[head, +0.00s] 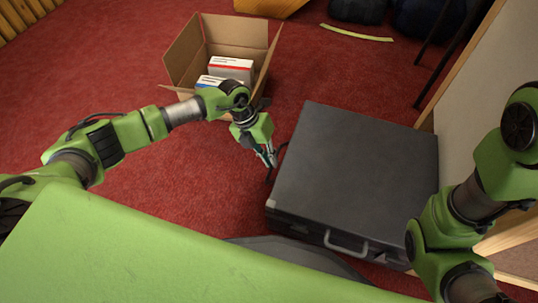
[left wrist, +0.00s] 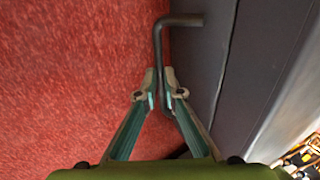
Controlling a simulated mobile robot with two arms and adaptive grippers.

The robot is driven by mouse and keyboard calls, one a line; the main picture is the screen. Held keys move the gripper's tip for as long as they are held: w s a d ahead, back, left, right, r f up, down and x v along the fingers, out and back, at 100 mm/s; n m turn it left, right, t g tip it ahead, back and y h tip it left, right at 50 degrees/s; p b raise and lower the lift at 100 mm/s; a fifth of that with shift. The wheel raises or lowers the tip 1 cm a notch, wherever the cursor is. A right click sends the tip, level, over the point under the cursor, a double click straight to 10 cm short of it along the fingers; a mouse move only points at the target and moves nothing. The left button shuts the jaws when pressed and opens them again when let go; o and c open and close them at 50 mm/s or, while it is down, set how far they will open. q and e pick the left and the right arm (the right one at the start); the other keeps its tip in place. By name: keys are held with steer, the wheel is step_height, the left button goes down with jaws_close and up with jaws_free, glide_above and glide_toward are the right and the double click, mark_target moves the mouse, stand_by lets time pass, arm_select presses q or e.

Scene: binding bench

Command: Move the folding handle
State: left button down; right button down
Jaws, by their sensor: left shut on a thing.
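A large dark grey case (head: 355,165) lies flat on the red carpet. A dark bar handle, the folding handle (left wrist: 158,45), stands out from the case's side (left wrist: 205,60); in the head view it is a thin dark loop (head: 281,152) at the case's left edge. My left gripper (head: 268,157) is at that edge, its fingers shut on the handle's long bar; the left wrist view shows both fingertips (left wrist: 159,92) pressed around it. Part of the bar is hidden by the fingers. My right arm shows at the right, but its gripper is out of view.
A silver handle (head: 346,246) is on the case's front side. An open cardboard box (head: 190,52) with white packages (head: 231,68) stands behind my left arm. A pale panel (head: 475,105) stands close on the right. Carpet (head: 345,75) is clear behind the case.

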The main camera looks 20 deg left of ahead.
arm_select(q)
steer(key=shift+d+f+h+b, duration=0.1)
steer(key=shift+f+h+b, duration=0.25)
steer(key=shift+f+h, duration=0.45)
steer(key=shift+d+f+h+b, duration=0.15)
steer(key=shift+d+h+b, duration=0.1)
steer(key=shift+h+b, duration=0.6)
steer(key=shift+d+f+h+b, duration=0.15)
steer(key=shift+h+b, duration=0.25)
steer(key=shift+h, duration=0.2)
steer(key=shift+d+f+h+b, duration=0.15)
steer(key=shift+h+b, duration=0.2)
steer(key=shift+h, duration=0.2)
steer(key=shift+d+r+h+b, duration=0.1)
steer(key=shift+d+h+b, duration=0.1)
steer(key=shift+h+b, duration=0.35)
steer(key=shift+s+d, duration=0.1)
steer(key=c, duration=2.2)
jaws_free()
